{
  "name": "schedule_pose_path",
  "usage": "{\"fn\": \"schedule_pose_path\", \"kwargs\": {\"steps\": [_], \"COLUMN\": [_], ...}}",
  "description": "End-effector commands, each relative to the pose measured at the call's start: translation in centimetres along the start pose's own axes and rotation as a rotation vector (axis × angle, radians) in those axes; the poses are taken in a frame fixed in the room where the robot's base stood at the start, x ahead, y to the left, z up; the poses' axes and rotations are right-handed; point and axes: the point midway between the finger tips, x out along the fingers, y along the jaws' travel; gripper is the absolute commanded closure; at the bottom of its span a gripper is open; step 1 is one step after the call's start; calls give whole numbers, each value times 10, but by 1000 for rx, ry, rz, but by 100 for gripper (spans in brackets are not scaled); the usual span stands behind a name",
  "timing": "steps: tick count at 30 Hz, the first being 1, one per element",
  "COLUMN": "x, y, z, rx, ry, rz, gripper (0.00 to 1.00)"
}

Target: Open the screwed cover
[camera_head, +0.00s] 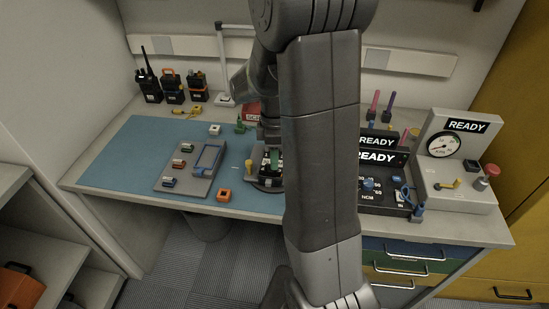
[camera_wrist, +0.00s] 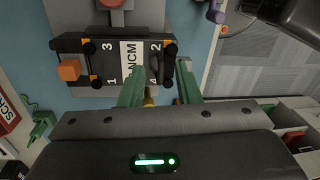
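The device with the screwed cover (camera_wrist: 104,62) lies face up in the wrist view, black with orange edges, a white label and the numbers 1 to 4. Dark round screw heads show near its corners. My gripper (camera_wrist: 160,84) has two green fingers, spread apart at the lower right edge of the device. I see nothing held between them. A small yellow thing (camera_wrist: 149,101) shows behind the fingers, mostly hidden. In the head view my arm hides most of the device, and my gripper is down beside it. A yellow upright handle (camera_head: 248,167) stands just left of it.
A blue mat (camera_head: 130,150) covers the bench's left, with a grey tray (camera_head: 189,184) of small blocks and an orange block (camera_head: 224,195). Radios (camera_head: 172,86) stand at the back left. Black units reading READY (camera_head: 378,157) and a gauge station (camera_head: 465,190) stand at right.

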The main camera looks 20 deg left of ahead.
Motion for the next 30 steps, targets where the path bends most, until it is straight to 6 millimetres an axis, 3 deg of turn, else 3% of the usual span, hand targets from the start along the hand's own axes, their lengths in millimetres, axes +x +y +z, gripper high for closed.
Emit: {"fn": "schedule_pose_path", "kwargs": {"steps": [4, 12, 13, 17, 18, 30], "x": [10, 11, 11, 11, 11, 6], "y": [0, 0, 0, 0, 0, -1], "z": [0, 0, 0, 0, 0, 0], "rx": [0, 0, 0, 0, 0, 0], "ry": [-1, 0, 0, 0, 0, 3], "rz": [-2, -1, 0, 0, 0, -24], "gripper": [70, 70, 72, 97, 100, 100]}}
